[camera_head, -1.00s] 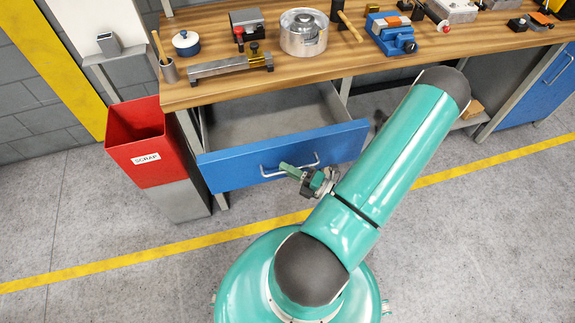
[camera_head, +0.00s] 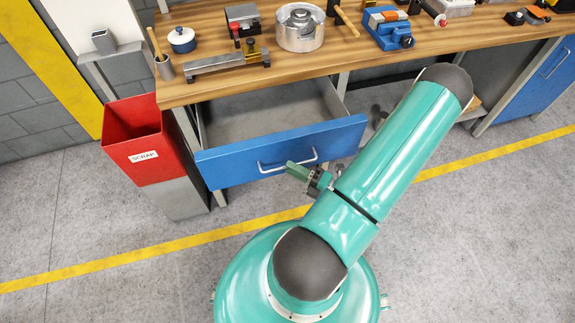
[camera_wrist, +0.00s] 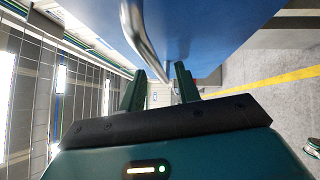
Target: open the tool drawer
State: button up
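The tool drawer (camera_head: 225,169) has a blue front with a silver bar handle (camera_head: 287,164). It stands pulled out from under the wooden bench, and its grey inside shows empty. My gripper (camera_head: 290,167) is just in front of the handle, near its right half. In the wrist view the two dark green fingers stand apart, and my gripper (camera_wrist: 160,70) is open. The handle (camera_wrist: 142,42) runs down toward the gap between the fingertips. I see no grip on it. Whether a finger touches it, I cannot tell.
A red scrap bin (camera_head: 135,140) stands close to the drawer's left side. The bench top (camera_head: 225,88) holds a pot (camera_head: 300,27), a blue vise (camera_head: 390,30) and other tools. Another blue cabinet (camera_head: 548,80) is at the right. Grey floor with a yellow line is clear in front.

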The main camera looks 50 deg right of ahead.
jog(key=v, duration=1.1)
jog(key=w+a+r+n+g+y, duration=0.3)
jog(key=w+a+r+n+g, duration=0.5)
jog(key=n, duration=0.6)
jog(key=w+a+r+n+g+y, duration=0.35)
jog(key=w+r+n+g, duration=0.25)
jog(key=r+n+g, duration=0.65)
jog(key=w+a+r+n+t+h, duration=0.1)
jog(key=a+r+n+t+h, duration=0.2)
jog(key=n, duration=0.9)
jog(key=w+a+r+n+t+h, duration=0.1)
jog(key=a+r+n+t+h, duration=0.3)
jog(key=a+r+n+h, duration=0.3)
jog(key=a+r+n, duration=0.4)
jog(key=shift+w+a+r+n, duration=0.15)
jog(key=shift+w+r+n, duration=0.05)
jog(key=shift+r+n, duration=0.15)
